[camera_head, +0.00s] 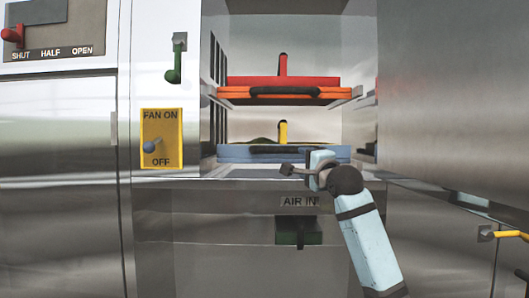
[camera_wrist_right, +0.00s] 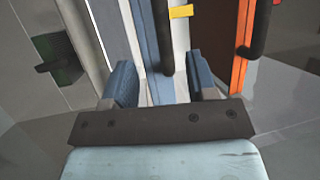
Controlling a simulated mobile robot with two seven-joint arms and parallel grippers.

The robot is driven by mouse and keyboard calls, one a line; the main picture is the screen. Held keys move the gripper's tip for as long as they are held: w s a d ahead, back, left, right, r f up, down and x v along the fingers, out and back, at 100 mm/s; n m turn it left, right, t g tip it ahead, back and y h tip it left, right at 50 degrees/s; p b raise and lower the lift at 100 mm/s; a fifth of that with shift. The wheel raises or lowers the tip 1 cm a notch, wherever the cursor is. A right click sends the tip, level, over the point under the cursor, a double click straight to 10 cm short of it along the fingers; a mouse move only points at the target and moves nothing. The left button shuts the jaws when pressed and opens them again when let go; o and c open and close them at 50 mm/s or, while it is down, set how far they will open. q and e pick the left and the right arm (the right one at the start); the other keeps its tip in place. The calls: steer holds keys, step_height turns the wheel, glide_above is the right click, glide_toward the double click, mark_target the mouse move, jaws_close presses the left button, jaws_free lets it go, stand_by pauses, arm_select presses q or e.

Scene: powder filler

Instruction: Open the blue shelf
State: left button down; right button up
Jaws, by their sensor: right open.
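The blue shelf (camera_head: 235,153) is the lower one in the open steel cabinet, with a dark handle (camera_head: 262,150) along its front. My right gripper (camera_head: 290,170) is just in front of and slightly below the blue shelf's front, toward its right half. In the right wrist view the gripper (camera_wrist_right: 160,65) is open, with the blue shelf's front edge (camera_wrist_right: 147,45) and the end of its dark handle (camera_wrist_right: 163,45) showing between and beyond the two fingers. I cannot tell whether the fingers touch the handle. My left gripper is not in view.
An orange shelf (camera_head: 232,95) with a red lid and dark handle is above the blue one. A green AIR IN handle (camera_head: 299,236) sits below. A yellow FAN switch plate (camera_head: 161,125) is left of the opening. A large steel panel (camera_head: 450,90) stands at right.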

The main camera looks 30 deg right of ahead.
mark_target(288, 150)
steer(key=p+x, duration=0.1)
steer(key=x, duration=0.3)
steer(key=p+x, duration=0.2)
steer(key=x, duration=0.2)
steer(key=p+x, duration=0.1)
steer(key=x, duration=0.3)
steer(key=shift+w+d+r+p, duration=0.1)
steer(key=shift+d+r+p, duration=0.2)
steer(key=shift+p, duration=0.1)
steer(key=shift+w, duration=0.6)
steer(key=shift+c, duration=1)
jaws_close()
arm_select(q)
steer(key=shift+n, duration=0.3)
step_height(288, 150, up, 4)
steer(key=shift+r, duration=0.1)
arm_select(e)
steer(key=shift+f, duration=0.1)
